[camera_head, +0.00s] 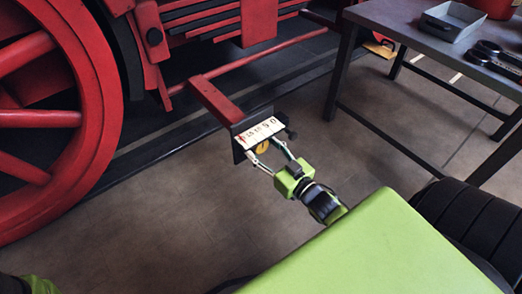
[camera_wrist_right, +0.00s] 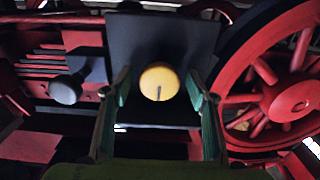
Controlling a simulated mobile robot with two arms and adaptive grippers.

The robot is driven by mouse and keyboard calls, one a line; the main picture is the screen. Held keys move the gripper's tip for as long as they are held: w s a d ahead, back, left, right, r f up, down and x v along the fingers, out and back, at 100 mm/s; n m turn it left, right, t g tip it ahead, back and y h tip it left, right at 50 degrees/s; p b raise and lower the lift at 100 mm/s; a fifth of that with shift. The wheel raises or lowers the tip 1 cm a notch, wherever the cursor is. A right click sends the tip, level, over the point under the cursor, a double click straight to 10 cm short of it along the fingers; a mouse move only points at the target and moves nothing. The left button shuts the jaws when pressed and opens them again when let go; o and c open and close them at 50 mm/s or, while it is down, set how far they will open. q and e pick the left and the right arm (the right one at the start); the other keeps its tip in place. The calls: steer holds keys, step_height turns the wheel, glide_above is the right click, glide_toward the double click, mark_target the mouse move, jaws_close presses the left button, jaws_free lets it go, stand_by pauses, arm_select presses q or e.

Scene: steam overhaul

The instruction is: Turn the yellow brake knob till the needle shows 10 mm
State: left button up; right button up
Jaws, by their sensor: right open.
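The yellow brake knob (camera_wrist_right: 158,82) sits on the dark square plate (camera_wrist_right: 160,35) in the right wrist view, with a dark line on its face running down from the centre. It also shows small in the head view (camera_head: 263,147), just below the white scale (camera_head: 260,132). The scale carries numbers and a red mark near its left end; the needle's exact reading is too small to tell. My right gripper (camera_head: 267,153) is open, its fingers on either side of the knob with gaps between them and it. My left gripper is not in view.
A grey round knob (camera_wrist_right: 65,90) sticks out beside the plate. A red beam (camera_head: 215,100) reaches the plate from the locomotive, with a big red wheel (camera_head: 98,110) at left. A workbench (camera_head: 430,50) with a grey tray (camera_head: 452,20) stands at right. Floor around the plate is clear.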

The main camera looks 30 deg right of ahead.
steer(key=shift+w, duration=0.4)
steer(key=c, duration=1.1)
